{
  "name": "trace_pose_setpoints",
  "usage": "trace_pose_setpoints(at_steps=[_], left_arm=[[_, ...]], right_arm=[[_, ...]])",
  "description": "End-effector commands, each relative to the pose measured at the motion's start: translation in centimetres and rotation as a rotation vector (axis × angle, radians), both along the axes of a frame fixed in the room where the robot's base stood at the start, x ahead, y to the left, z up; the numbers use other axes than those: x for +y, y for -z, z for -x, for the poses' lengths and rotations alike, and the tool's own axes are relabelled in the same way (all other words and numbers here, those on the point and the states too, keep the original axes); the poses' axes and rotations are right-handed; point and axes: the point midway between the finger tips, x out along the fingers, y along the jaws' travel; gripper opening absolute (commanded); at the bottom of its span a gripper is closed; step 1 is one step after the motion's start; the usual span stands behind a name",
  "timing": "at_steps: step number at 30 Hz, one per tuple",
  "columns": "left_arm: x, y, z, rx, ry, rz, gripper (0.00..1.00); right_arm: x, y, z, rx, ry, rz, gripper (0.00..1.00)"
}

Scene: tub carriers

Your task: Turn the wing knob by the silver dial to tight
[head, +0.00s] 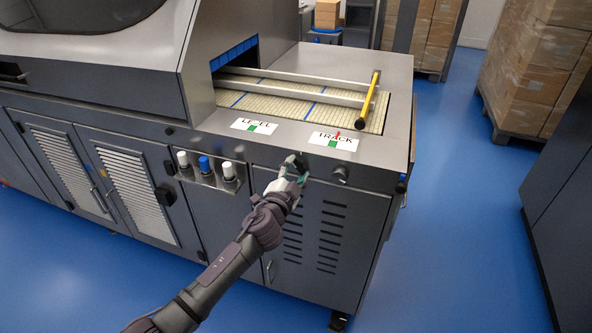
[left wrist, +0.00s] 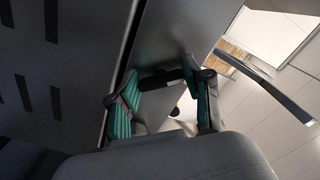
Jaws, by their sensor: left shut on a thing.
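The wing knob (left wrist: 161,79) shows as a dark bar between the green-padded fingers of my left gripper (left wrist: 165,100) in the left wrist view. In the head view my left gripper (head: 294,170) is at the upper front edge of the grey machine, below the LEVEL and TRACK labels, shut on the knob and mostly hiding it. The silver dial (head: 341,172) is on the same front face, a little right of the gripper. The knob's exact angle cannot be read. My right gripper is not in view.
The LEVEL label (head: 254,126) and TRACK label (head: 333,141) lie on the machine top. A yellow-and-black bar (head: 367,103) crosses the conveyor's end. White and blue push knobs (head: 204,165) stand left of the gripper.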

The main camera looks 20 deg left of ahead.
Motion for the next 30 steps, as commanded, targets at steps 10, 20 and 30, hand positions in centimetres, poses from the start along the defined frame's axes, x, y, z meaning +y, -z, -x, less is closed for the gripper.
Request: trace_pose_setpoints(at_steps=[10, 20, 30], left_arm=[[0.1, -0.1, 0.0, -0.009, 0.0, -0.327, 0.15], [0.0, -0.2, 0.0, -0.018, 0.001, -0.574, 0.15], [0.1, -0.2, 0.0, -0.022, 0.001, -0.697, 0.15]], right_arm=[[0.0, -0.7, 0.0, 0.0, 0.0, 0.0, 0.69], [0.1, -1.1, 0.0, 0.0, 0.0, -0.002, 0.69], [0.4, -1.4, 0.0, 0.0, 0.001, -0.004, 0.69]])
